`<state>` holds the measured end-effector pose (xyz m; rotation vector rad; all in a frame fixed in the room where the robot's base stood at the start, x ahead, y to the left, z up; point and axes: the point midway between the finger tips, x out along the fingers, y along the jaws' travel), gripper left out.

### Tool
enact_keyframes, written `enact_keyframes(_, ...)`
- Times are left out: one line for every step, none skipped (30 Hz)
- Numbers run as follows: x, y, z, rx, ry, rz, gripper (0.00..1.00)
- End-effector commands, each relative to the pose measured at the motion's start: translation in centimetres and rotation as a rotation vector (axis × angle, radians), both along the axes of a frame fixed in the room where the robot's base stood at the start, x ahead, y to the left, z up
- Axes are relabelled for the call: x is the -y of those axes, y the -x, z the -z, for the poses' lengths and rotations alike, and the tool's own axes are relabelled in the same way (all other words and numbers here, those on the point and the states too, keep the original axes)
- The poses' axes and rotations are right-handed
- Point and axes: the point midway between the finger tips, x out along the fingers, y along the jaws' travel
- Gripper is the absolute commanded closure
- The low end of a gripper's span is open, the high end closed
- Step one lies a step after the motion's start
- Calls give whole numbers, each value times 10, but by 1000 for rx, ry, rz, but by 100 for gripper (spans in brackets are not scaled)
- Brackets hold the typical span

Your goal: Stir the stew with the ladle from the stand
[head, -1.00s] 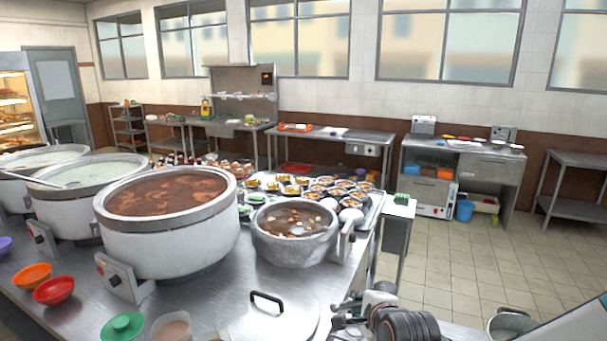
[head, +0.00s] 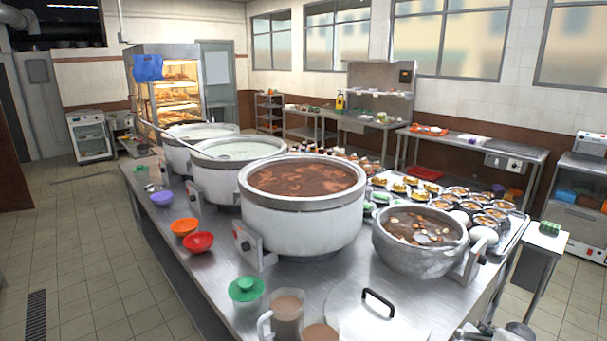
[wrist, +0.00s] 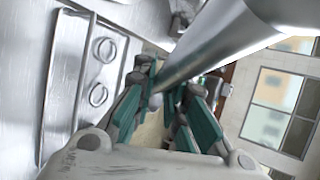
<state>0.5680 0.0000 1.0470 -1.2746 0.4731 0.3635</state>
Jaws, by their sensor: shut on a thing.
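A small grey pot (head: 420,240) in the head view holds brown stew (head: 418,228) with pale and orange chunks. To its left, a big white stockpot (head: 302,225) holds a reddish-brown liquid (head: 306,178). In the wrist view, my gripper (wrist: 168,98) has its teal-padded fingers closed around a smooth metal shaft, which looks like the ladle's handle (wrist: 215,48). The shaft runs up and right, out of the picture. The ladle's bowl and the stand cannot be made out.
Two more stockpots (head: 238,182) of pale congee stand at the left, with a long handle over them. A pot lid (head: 350,318), cups (head: 288,305) and bowls (head: 198,243) lie on the steel counter (head: 215,285). A tray of filled bowls (head: 515,228) is behind the grey pot. Left floor is clear.

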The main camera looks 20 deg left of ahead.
Motion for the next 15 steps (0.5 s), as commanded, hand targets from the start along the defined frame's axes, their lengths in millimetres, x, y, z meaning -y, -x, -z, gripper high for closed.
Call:
enact_keyframes(-1, 0, 1, 0, 0, -1, 100)
enact_keyframes(-2, 0, 2, 0, 1, -2, 100)
enact_keyframes(-4, 0, 3, 0, 1, -3, 100)
enact_keyframes(-6, 0, 4, 0, 0, -2, 100)
enact_keyframes(-7, -1, 5, 0, 1, -3, 100)
enact_keyframes(-9, -1, 6, -1, 2, -3, 100)
enact_keyframes(-10, -1, 7, 0, 1, -3, 100)
enact_keyframes(-12, -1, 8, 0, 0, -2, 100)
enact_keyframes(-14, -1, 9, 0, 1, -3, 100)
enact_keyframes(-15, -1, 9, 0, 1, -3, 100)
enact_keyframes(-17, -1, 10, 0, 1, -3, 100)
enact_keyframes(-18, -1, 11, 0, 0, -2, 100)
enact_keyframes(-20, -1, 12, 0, 1, -2, 100)
enact_keyframes(-21, -1, 13, 0, 2, -2, 100)
enact_keyframes(-23, -2, 14, 1, 0, -2, 100)
